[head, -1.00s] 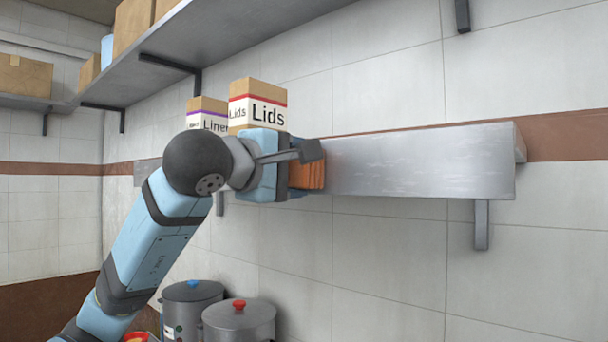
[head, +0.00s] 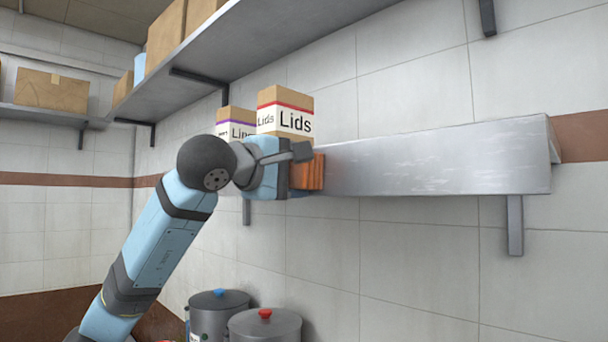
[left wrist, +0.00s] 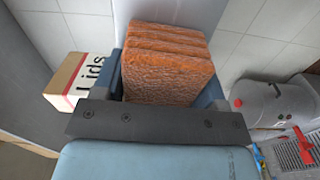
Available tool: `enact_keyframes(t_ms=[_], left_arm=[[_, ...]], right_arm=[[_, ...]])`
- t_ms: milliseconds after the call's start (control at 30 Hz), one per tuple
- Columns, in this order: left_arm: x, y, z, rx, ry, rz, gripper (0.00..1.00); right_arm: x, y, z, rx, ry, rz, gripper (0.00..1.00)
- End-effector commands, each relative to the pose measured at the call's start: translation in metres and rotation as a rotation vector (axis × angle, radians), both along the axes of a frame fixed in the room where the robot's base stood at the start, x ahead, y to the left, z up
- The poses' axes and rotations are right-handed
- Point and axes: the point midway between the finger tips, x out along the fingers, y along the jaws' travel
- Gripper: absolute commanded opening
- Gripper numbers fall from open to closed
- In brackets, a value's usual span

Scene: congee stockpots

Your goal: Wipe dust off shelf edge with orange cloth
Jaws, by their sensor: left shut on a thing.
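The orange cloth (head: 310,173) is a folded, ribbed block held in my left gripper (head: 300,168). It also shows in the left wrist view (left wrist: 167,70), between the two jaws. The gripper is shut on it at the front face of the metal shelf edge (head: 440,165). The cloth looks to be against or very close to that face; I cannot tell if it touches. Pale streaky dust marks show on the face to the right of the cloth. The arm hides the part of the shelf behind it. My right gripper is not in view.
A Lids box (head: 284,112) and a Liners box (head: 235,122) stand on the shelf just behind the gripper. An upper shelf (head: 300,45) with boxes runs above. Two stockpots (head: 265,326) stand below. The space in front of the shelf's right part is clear.

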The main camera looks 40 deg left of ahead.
Motion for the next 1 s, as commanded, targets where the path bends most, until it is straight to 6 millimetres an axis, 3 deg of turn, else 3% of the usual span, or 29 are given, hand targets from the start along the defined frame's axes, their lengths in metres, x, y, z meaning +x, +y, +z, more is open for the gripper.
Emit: enact_keyframes(t_ms=[167,467,1000], left_arm=[[0.002,0.013,-0.001,0.0,0.001,0.001,0.47],[0.001,0.014,-0.001,0.0,-0.001,0.0,0.47],[-0.049,0.018,-0.001,0.001,-0.002,0.001,0.47]], right_arm=[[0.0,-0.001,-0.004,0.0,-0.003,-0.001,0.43],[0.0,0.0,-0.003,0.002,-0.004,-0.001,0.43],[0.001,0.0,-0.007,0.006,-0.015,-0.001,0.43]])
